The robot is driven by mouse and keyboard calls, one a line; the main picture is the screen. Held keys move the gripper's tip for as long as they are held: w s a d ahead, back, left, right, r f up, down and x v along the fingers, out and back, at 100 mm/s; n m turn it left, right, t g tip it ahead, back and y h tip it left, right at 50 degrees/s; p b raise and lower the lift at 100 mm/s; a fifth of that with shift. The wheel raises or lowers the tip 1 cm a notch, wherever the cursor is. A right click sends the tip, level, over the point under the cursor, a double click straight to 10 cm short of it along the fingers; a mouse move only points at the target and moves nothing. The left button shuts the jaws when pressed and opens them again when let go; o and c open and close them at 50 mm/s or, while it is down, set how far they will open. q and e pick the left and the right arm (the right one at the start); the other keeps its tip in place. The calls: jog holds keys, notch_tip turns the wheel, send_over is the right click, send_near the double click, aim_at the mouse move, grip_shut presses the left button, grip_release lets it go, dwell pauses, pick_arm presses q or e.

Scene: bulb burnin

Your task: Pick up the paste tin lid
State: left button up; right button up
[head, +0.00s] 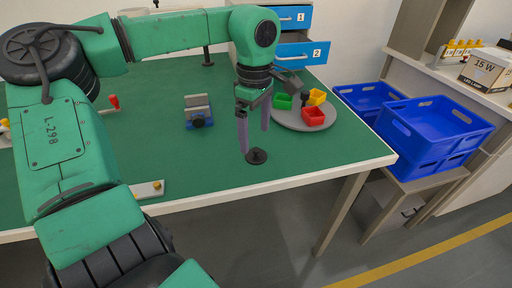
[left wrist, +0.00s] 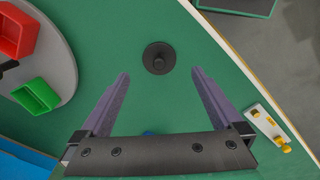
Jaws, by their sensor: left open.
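The paste tin lid (head: 257,156) is a small dark disc with a raised knob. It lies on the green table near the front edge. It also shows in the left wrist view (left wrist: 159,58), just beyond the fingertips and roughly centred between them. My left gripper (head: 253,142) points down above and close to the lid, with its two purple-grey fingers apart and nothing between them. In the left wrist view the open fingers (left wrist: 160,78) frame the empty green surface. My right gripper does not show.
A grey round tray (head: 283,117) with green, yellow and red bins stands right of the gripper. A small vise-like block (head: 198,111) stands to the left. A blue drawer unit (head: 292,52) is behind. Blue crates (head: 432,130) stand off the table's right side.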

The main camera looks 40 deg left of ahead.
aim_at(256, 149)
pick_arm(q)
notch_tip(256, 149, down, 4)
jog(key=shift+d+f, duration=0.1)
jog(key=shift+f, duration=0.55)
jog(key=shift+r, duration=0.1)
jog(key=c, duration=1.4)
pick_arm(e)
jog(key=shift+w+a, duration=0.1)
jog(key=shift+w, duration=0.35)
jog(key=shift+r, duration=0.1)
